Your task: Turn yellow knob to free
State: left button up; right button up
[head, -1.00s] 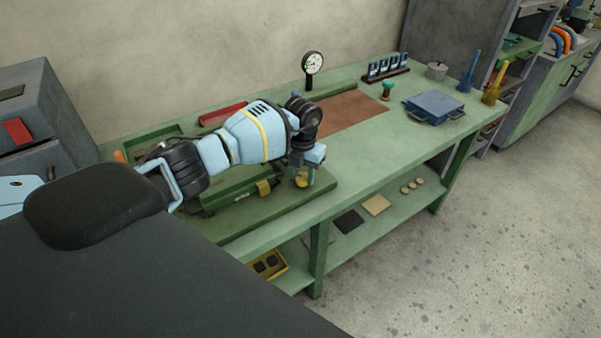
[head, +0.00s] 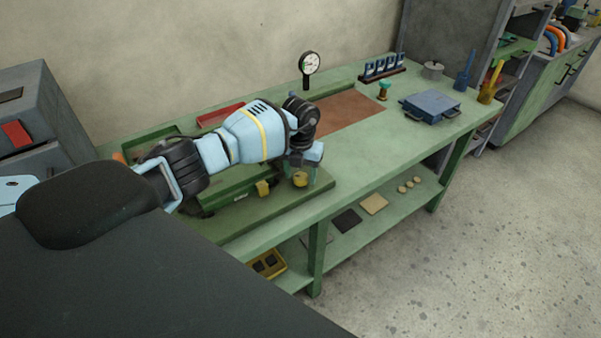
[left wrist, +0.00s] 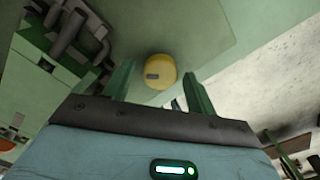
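A round yellow knob (head: 300,179) sits at the right end of the green sheet-roll machine (head: 232,190) on the workbench. It also shows in the left wrist view (left wrist: 159,71), with a small dark mark on its face. My left gripper (head: 307,168) is at that end of the machine, close to the knob. In the left wrist view its two green fingers (left wrist: 160,92) are apart, with the knob seen in the gap just beyond them. I see no contact between fingers and knob. A second yellow part (head: 263,188) is on the machine's front. My right gripper is out of view.
A dial gauge (head: 308,66), a brown mat (head: 350,112), a blue box (head: 432,106) and a rack (head: 383,70) stand on the green bench (head: 370,150). A yellow tray (head: 268,264) is on the lower shelf. The bench front right of the machine is clear.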

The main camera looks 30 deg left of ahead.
aim_at(300, 176)
pick_arm(q)
jog(key=shift+r, duration=3.9)
